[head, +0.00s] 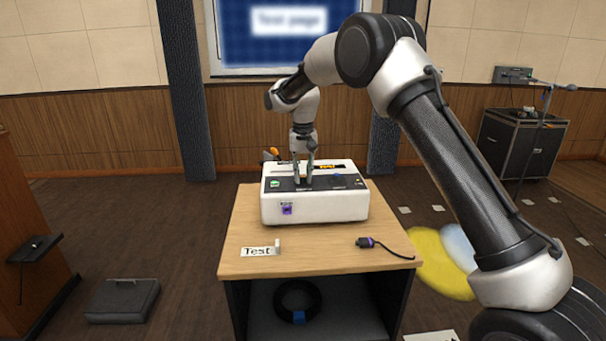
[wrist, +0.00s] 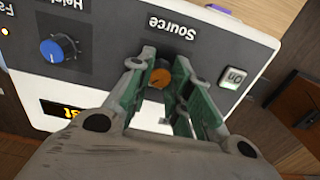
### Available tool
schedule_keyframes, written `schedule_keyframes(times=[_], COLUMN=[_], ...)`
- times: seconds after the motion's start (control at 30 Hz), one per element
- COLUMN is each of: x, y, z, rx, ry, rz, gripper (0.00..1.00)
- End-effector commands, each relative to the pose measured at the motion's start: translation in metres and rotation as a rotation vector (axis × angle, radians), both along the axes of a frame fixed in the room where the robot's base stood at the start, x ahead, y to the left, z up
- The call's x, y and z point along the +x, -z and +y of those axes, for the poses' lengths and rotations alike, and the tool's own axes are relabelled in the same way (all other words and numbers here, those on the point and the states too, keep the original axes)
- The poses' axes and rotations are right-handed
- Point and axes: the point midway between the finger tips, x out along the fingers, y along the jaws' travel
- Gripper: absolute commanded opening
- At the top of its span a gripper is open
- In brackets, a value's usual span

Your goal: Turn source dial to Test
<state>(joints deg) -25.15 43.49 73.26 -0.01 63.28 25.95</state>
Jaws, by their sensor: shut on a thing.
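The white console (head: 315,205) with a dark top panel stands on the wooden table. The orange source dial (wrist: 159,77) lies beside the upside-down "Source" label in the wrist view. My gripper (head: 303,184) reaches down onto the panel, and its green-padded fingers are shut on the dial from both sides. The fingers hide the dial's sides, and its exact pointing is hard to tell. The console's small display (wrist: 65,108) shows orange letters ending in "st", partly cut by my gripper. The wall screen (head: 288,30) reads "Test page". A card (head: 260,251) on the table reads "Test".
A blue knob (wrist: 58,48) and a lit "on" button (wrist: 235,76) flank the dial. A purple-ended cable (head: 368,243) lies on the table's right front. A black cable coil (head: 298,300) is on the shelf below. The table front is mostly clear.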

Motion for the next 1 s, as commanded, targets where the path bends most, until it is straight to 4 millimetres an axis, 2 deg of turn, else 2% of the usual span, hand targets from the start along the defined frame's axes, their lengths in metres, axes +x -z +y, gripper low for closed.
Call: schedule_keyframes(times=[0.33, 0.37, 0.47, 0.5, 0.83, 1.0], x=[0.001, 0.001, 0.001, 0.001, 0.001, 0.001], y=[-0.001, -0.001, -0.001, -0.001, -0.004, -0.029], z=[0.0, 0.0, 0.0, 0.0, 0.0, 0.0], rx=[0.001, 0.001, 0.001, 0.001, 0.001, 0.003], ry=[0.002, 0.002, 0.002, 0.002, 0.001, 0.001], rz=[-0.004, -0.004, -0.003, -0.003, -0.002, -0.005], gripper=[0.0, 0.23, 0.42, 0.43, 0.43, 0.43])
